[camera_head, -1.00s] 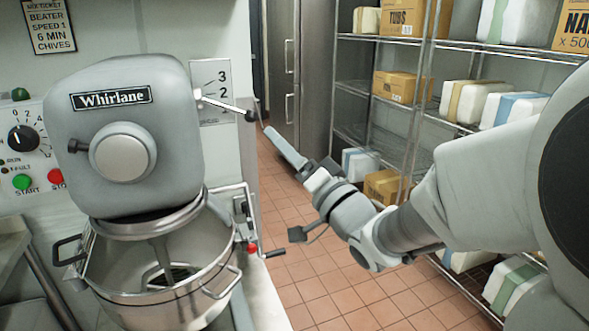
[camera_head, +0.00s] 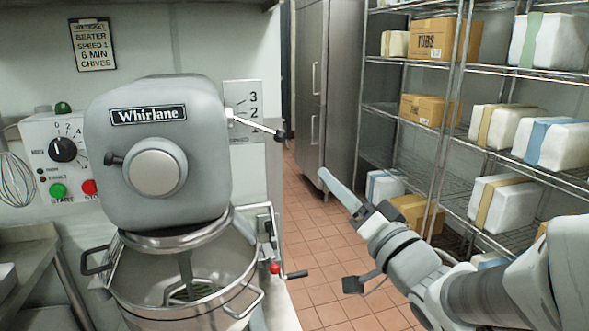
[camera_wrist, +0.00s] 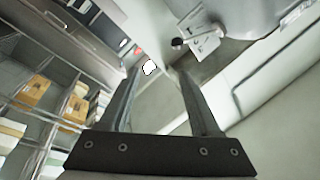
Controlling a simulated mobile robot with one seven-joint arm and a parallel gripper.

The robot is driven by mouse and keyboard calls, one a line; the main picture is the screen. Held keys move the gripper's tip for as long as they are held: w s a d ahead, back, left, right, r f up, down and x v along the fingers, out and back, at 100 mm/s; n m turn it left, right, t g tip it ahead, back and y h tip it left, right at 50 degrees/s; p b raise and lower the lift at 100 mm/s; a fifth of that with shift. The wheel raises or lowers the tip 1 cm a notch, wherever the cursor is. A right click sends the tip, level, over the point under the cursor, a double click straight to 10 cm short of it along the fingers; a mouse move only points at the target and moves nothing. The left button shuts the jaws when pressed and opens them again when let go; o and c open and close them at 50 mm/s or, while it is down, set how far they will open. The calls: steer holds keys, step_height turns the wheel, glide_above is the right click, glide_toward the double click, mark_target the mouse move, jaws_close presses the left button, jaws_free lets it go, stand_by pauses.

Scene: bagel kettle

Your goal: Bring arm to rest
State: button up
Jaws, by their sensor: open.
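My gripper (camera_head: 325,174) is at the lower right in the head view, in front of the aisle floor and to the right of the mixer. It points up and left, apart from the mixer's speed lever (camera_head: 258,126). In the wrist view my gripper (camera_wrist: 157,72) has two long fingers spread apart with nothing between them. My arm reaches in from the lower right corner of the head view.
The grey Whirlane mixer (camera_head: 158,110) stands at left with its steel bowl (camera_head: 190,312) and a red-knobbed crank (camera_head: 283,273). Wire shelving (camera_head: 445,150) with boxes and wrapped packs stands at right. Tiled floor (camera_head: 310,225) between them is clear.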

steer(key=s+d+f+g+h+p, duration=0.2)
steer(key=s+d+g+h+p, duration=0.25)
steer(key=d+h, duration=0.4)
steer(key=s+a+f+n+g+p, duration=0.1)
steer(key=s+g, duration=0.3)
steer(key=s, duration=0.4)
steer(key=s+a+f+n+g, duration=0.1)
steer(key=s+f+n+g, duration=0.1)
steer(key=s+g, duration=0.2)
steer(key=s, duration=0.3)
steer(key=shift+s+a+f+n+p, duration=0.25)
steer(key=shift+s+n+p, duration=0.05)
steer(key=shift+s+p, duration=0.1)
steer(key=shift+g+h, duration=0.25)
steer(key=shift+c, duration=1.1)
steer(key=shift+a, duration=0.1)
steer(key=shift+a, duration=0.1)
